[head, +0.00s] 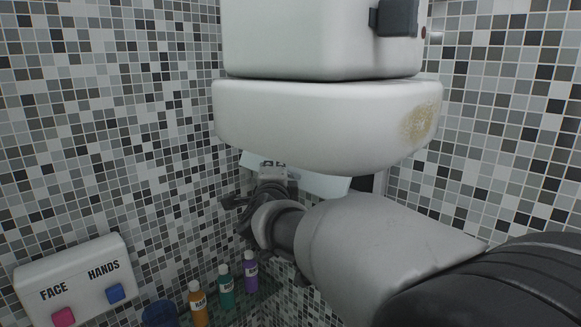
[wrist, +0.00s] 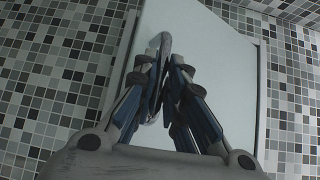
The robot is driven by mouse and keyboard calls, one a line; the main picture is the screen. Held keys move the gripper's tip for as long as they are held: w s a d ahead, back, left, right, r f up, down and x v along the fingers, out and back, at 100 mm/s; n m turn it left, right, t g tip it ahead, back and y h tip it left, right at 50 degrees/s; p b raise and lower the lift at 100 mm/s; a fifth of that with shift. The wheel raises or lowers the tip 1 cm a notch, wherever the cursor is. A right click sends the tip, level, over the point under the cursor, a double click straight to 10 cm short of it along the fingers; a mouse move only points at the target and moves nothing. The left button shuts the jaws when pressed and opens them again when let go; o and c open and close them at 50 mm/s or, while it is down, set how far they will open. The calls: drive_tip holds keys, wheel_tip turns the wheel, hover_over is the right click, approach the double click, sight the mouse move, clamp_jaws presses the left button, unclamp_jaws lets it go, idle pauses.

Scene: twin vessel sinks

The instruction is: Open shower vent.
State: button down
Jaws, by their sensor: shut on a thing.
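A pale, smooth panel (wrist: 225,60), which I take for the shower vent, fills the middle of the wrist view. It also shows in the head view (head: 322,184), partly hidden behind the white basin and my arm. A thin curved metal handle (wrist: 163,40) stands on the panel. My gripper (wrist: 165,72) is shut on this handle, with its fingers on either side of it. In the head view my gripper (head: 272,172) is in front of the panel's left part. A dark strip shows at the panel's right edge; I cannot tell whether the panel is ajar.
A white basin (head: 300,115) with a stained right side hangs just above my arm. A white box-shaped fixture (head: 290,40) sits over it. Orange (head: 199,305), green (head: 226,290) and purple (head: 251,272) bottles stand lower left, near a FACE/HANDS dispenser (head: 80,270). Mosaic-tiled walls surround everything.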

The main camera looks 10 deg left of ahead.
drive_tip(key=shift+s+a+r, duration=0.35)
drive_tip(key=shift+s+r, duration=0.1)
drive_tip(key=shift+r, duration=0.25)
drive_tip(key=c, duration=2.1)
unclamp_jaws()
drive_tip(key=shift+d, duration=0.1)
drive_tip(key=o, duration=0.5)
drive_tip(key=shift+w+f, duration=0.1)
drive_tip(key=shift+w, duration=0.05)
drive_tip(key=shift+c, duration=0.2)
drive_tip(key=shift+f, duration=0.1)
drive_tip(key=s+d, duration=0.1)
drive_tip(key=s, duration=1.1)
drive_tip(key=shift+d+r, duration=0.25)
drive_tip(key=shift+r, duration=0.1)
drive_tip(key=shift+f, duration=0.15)
